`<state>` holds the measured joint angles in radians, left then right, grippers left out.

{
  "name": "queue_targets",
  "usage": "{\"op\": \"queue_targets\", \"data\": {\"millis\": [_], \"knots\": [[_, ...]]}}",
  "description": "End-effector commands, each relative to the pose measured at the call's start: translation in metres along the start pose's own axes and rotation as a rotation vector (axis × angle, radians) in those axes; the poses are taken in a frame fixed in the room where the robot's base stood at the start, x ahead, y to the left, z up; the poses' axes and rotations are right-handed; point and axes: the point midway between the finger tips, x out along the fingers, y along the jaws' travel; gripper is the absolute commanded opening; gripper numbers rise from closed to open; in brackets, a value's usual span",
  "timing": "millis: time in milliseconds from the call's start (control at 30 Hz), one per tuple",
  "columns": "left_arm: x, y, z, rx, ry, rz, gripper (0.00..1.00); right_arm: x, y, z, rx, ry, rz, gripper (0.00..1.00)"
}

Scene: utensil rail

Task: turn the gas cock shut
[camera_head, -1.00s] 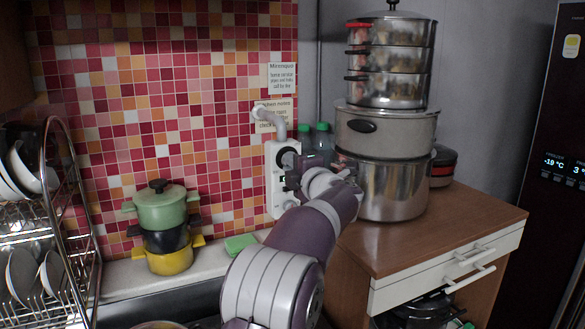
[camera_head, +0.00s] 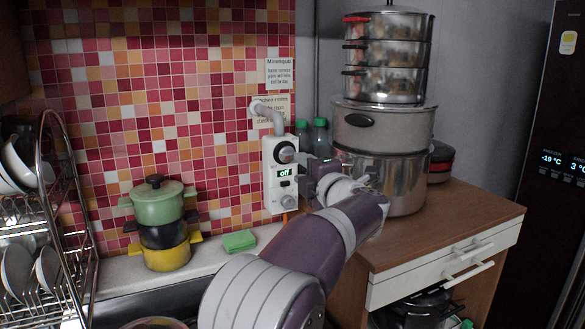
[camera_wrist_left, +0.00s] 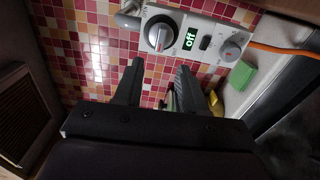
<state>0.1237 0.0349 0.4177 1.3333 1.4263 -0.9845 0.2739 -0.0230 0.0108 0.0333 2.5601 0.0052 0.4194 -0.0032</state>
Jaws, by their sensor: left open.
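The gas cock is a white box (camera_head: 268,185) on the tiled wall, with a grey pipe entering from above. Its upper round knob (camera_head: 286,153) has a dark rim and also shows in the left wrist view (camera_wrist_left: 160,34). A small green-lit display (camera_head: 285,173) reads "off"; it is also readable in the wrist view (camera_wrist_left: 190,39). A smaller grey knob (camera_head: 289,202) sits below. My left gripper (camera_head: 308,167) is just right of the box, apart from the knob. In the wrist view its fingers (camera_wrist_left: 158,82) are spread and empty. My right gripper is not seen.
Large stacked steel pots (camera_head: 385,140) stand close right of my left gripper on a wooden cabinet (camera_head: 430,225). Green bottles (camera_head: 320,136) stand behind. A green sponge (camera_head: 239,241), stacked small pots (camera_head: 160,205) and a dish rack (camera_head: 55,190) are at left.

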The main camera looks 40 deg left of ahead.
Motion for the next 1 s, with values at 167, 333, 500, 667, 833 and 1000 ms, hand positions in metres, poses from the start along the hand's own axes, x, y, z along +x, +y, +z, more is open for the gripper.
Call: {"op": "queue_targets", "data": {"millis": [167, 333, 500, 667, 833, 1000], "knots": [[-0.04, -0.002, 0.0, -0.001, -0.002, 0.0, 0.4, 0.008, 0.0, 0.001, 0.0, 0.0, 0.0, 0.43], [-0.055, -0.001, 0.0, 0.0, 0.0, -0.001, 0.4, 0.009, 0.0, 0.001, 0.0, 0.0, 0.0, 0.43], [-0.056, 0.0, 0.0, 0.0, 0.001, -0.001, 0.4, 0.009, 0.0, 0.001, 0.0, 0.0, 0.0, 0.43], [-0.055, 0.0, 0.0, 0.0, 0.001, -0.001, 0.4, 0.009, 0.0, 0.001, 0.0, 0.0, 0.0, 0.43], [-0.055, 0.0, 0.001, 0.006, -0.005, 0.0, 0.4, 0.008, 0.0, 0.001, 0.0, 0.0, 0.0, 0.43], [-0.077, -0.011, 0.061, 0.35, -0.366, 0.059, 0.4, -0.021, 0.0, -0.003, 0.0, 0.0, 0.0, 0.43]]}}
